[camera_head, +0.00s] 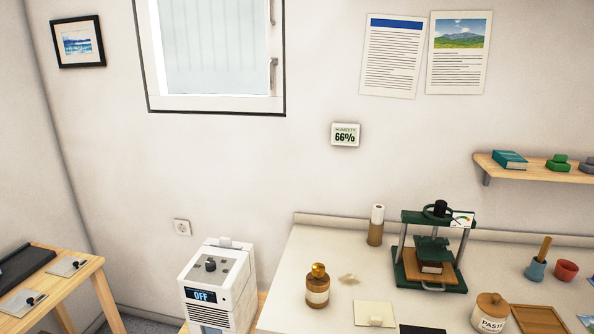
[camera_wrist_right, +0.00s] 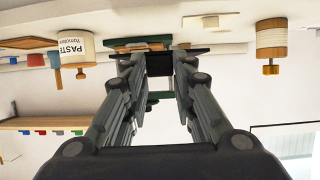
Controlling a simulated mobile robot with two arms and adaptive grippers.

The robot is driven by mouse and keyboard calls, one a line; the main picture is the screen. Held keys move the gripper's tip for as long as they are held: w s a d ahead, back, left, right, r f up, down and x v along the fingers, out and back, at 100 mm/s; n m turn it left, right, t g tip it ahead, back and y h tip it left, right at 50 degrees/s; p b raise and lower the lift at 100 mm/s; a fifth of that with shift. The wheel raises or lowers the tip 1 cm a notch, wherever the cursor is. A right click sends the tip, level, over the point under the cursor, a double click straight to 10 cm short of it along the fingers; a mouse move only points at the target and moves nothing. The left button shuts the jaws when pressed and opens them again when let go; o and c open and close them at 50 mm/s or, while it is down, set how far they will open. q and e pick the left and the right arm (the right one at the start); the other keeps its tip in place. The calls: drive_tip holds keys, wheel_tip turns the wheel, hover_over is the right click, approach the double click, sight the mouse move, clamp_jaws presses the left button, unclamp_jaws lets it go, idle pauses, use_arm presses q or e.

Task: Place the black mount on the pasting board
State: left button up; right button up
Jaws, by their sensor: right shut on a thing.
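My right gripper shows in the right wrist view (camera_wrist_right: 160,60), where the picture is upside down. Its fingers are shut on a flat black piece (camera_wrist_right: 158,64), which looks like the black mount. In the head view a black edge (camera_head: 422,329) shows at the bottom, between a cream card and the paste jar; it may be the same piece. A brown wooden board (camera_head: 537,319) lies right of the paste jar; I cannot tell whether it is the pasting board. Neither gripper shows in the head view.
A green press (camera_head: 433,250) stands at the back of the bench (camera_head: 335,245). A bottle (camera_head: 317,288), a cream card (camera_head: 374,313) and the paste jar (camera_head: 490,312) stand or lie nearer the front. A white box reading OFF (camera_head: 218,285) is left of the bench.

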drive_tip(key=w+a+r+n+y, duration=0.1)
drive_tip(key=a+r, duration=0.4)
drive_tip(key=r, duration=0.6)
drive_tip(key=w+a+r+n+y, duration=0.2)
drive_tip(key=a+r, duration=0.3)
drive_tip(key=r, duration=0.6)
drive_tip(key=shift+a+r+y, duration=0.25)
drive_tip(key=shift+a+y, duration=0.05)
drive_tip(key=shift+a, duration=0.1)
